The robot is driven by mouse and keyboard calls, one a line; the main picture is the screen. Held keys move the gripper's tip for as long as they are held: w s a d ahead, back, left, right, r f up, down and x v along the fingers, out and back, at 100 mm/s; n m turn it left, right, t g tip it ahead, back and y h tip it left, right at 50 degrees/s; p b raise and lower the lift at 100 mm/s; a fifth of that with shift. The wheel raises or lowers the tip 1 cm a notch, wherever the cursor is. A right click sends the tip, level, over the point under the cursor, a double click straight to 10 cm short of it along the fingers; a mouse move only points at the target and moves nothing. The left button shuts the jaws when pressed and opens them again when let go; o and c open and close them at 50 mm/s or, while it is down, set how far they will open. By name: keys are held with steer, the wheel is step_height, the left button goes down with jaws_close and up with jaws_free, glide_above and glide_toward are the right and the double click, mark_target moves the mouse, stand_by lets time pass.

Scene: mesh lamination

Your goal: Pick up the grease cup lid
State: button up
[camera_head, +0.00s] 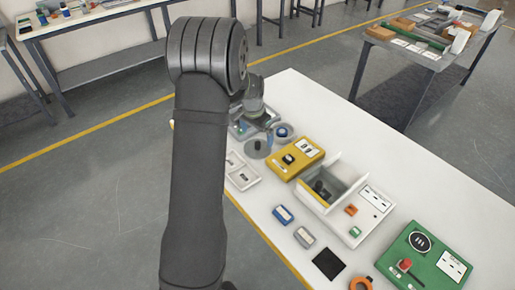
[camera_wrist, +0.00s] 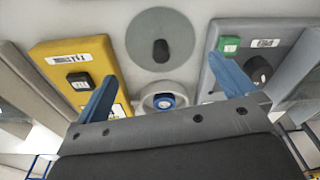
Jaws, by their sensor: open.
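A flat grey disc with a black knob, which looks like the grease cup lid (camera_wrist: 142,48), lies between a yellow box and a grey box in the wrist view. It also shows in the head view (camera_head: 257,150), on the white table's left part. Beside it is a round pale cup with a blue centre (camera_wrist: 165,101), also in the head view (camera_head: 283,132). My gripper (camera_wrist: 163,70) is open, its blue fingers spread either side of the disc and cup, with nothing between them held. In the head view my arm hides part of this area.
The yellow box (camera_wrist: 80,75) and grey box (camera_wrist: 250,55) flank the disc closely. On the white table (camera_head: 430,175) stand a divided bin (camera_head: 335,190), a green box (camera_head: 435,255), blue and grey blocks, and a white tray (camera_head: 241,172). The table's far right is clear.

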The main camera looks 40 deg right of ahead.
mark_target(257, 142)
steer(key=shift+w+d+f, duration=0.1)
steer(key=shift+d+f, duration=0.1)
steer(key=shift+f, duration=1.25)
steer(key=shift+w+d+f, duration=0.1)
steer(key=shift+d+f, duration=0.05)
steer(key=shift+f, duration=1.3)
steer(key=c, duration=0.7)
steer(key=shift+o, duration=0.2)
steer(key=shift+r, duration=0.1)
steer(key=shift+r, duration=0.6)
step_height(257, 142, up, 3)
steer(key=s+d+r, duration=0.2)
steer(key=s+r, duration=0.4)
steer(key=s, duration=0.5)
steer(key=w+d, duration=1)
steer(key=w, duration=0.1)
steer(key=shift+d+f, duration=0.15)
steer(key=shift+f, duration=1.55)
steer(key=shift+d+f, duration=0.1)
steer(key=shift+f, duration=1.6)
